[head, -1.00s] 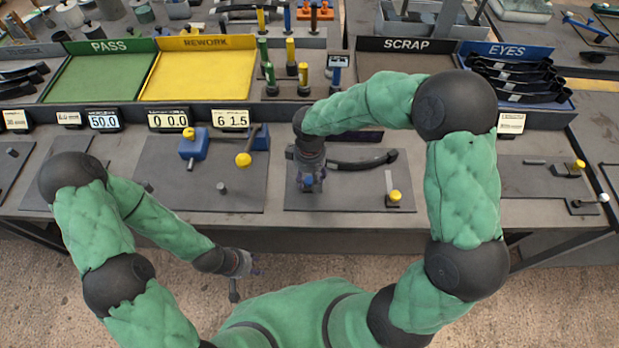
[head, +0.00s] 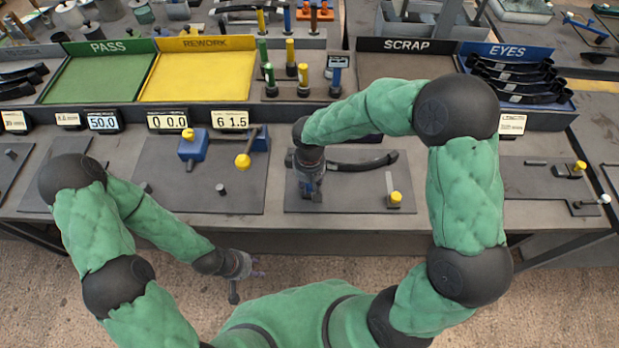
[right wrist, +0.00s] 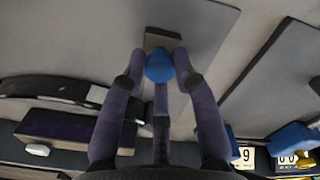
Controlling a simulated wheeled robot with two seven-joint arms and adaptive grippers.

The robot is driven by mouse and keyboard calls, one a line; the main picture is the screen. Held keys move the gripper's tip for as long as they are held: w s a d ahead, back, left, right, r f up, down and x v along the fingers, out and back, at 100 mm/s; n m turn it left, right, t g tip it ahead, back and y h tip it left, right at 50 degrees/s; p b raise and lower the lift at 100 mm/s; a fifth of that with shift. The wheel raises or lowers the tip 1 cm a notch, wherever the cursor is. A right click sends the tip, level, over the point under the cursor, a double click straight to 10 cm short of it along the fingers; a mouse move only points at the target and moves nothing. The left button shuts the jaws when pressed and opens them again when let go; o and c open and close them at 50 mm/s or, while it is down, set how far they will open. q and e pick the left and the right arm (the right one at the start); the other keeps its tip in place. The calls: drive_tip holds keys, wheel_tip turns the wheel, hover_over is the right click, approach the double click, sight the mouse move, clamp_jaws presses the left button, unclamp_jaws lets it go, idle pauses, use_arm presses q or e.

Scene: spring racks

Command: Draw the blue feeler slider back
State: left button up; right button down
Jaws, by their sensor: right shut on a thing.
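The blue feeler slider's round blue knob (right wrist: 159,67) shows in the right wrist view, between the fingertips of my right gripper (right wrist: 160,78). A small brownish block (right wrist: 163,40) is right beside the knob. In the head view my right gripper (head: 310,192) is low over the left part of the middle bench plate (head: 345,195), and it hides the knob there. It is shut on the knob. My left gripper (head: 245,267) hangs in front of the bench's edge, away from the slider; its fingers are too small to read.
A black curved spring (head: 362,162) lies just behind my right gripper. A yellow knob (head: 396,196) stands on the same plate to the right. Blue blocks with yellow knobs (head: 193,150) are on the plate to the left. Trays line the back.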

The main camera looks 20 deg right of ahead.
drive_tip(key=shift+s+a, duration=0.2)
drive_tip(key=shift+s, duration=0.6)
drive_tip(key=shift+s+a, duration=0.2)
drive_tip(key=shift+s, duration=0.55)
drive_tip(key=c, duration=1.2)
unclamp_jaws()
drive_tip(key=shift+o, duration=1.3)
drive_tip(key=shift+s+a, duration=0.1)
drive_tip(key=shift+s, duration=0.05)
drive_tip(key=shift+r, duration=0.1)
drive_tip(key=shift+r, duration=0.25)
wheel_tip(320, 180, up, 11)
drive_tip(key=shift+r, duration=0.15)
